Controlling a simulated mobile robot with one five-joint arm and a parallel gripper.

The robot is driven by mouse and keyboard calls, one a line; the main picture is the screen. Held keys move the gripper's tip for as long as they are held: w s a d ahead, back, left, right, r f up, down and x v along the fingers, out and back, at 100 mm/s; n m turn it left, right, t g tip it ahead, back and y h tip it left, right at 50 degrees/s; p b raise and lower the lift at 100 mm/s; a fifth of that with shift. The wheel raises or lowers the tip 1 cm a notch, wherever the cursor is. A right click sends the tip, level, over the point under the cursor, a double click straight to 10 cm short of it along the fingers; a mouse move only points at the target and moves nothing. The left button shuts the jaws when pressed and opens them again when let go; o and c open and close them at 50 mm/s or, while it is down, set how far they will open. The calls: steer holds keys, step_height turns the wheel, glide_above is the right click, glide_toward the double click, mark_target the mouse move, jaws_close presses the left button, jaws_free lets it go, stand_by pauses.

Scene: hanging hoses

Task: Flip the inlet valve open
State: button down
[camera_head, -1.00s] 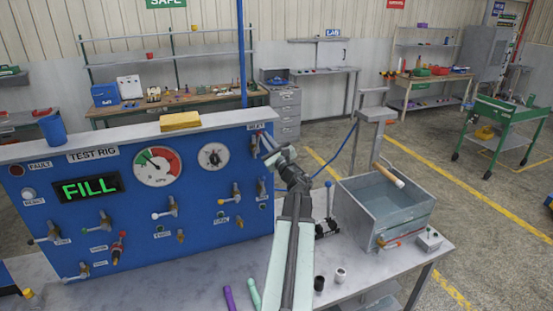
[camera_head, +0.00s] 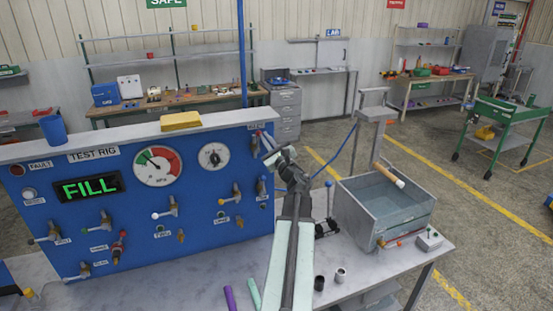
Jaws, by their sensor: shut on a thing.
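The blue test rig panel (camera_head: 140,215) stands on the bench at the left, with a lit green "FILL" display (camera_head: 88,188). The inlet valve (camera_head: 255,146) is at the panel's upper right corner, under a small label. Its pale lever (camera_head: 266,141) sticks out to the lower right, toward my gripper. My gripper (camera_head: 273,155) is at this lever and shut on it. The fingers are small here and partly hide the lever's end.
A grey water tank (camera_head: 368,226) stands right of my arm, with a wooden-handled tool over it. Several other valves with levers sit on the panel. Purple (camera_head: 230,298) and mint (camera_head: 254,293) rods lie on the bench beside my arm. A yellow sponge-like block (camera_head: 180,121) rests on the panel top.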

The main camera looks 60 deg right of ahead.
steer(key=shift+d, duration=0.1)
steer(key=s+a+f+b, duration=0.3)
steer(key=s, duration=0.9)
steer(key=shift+s+a, duration=0.15)
steer(key=shift+a, duration=0.05)
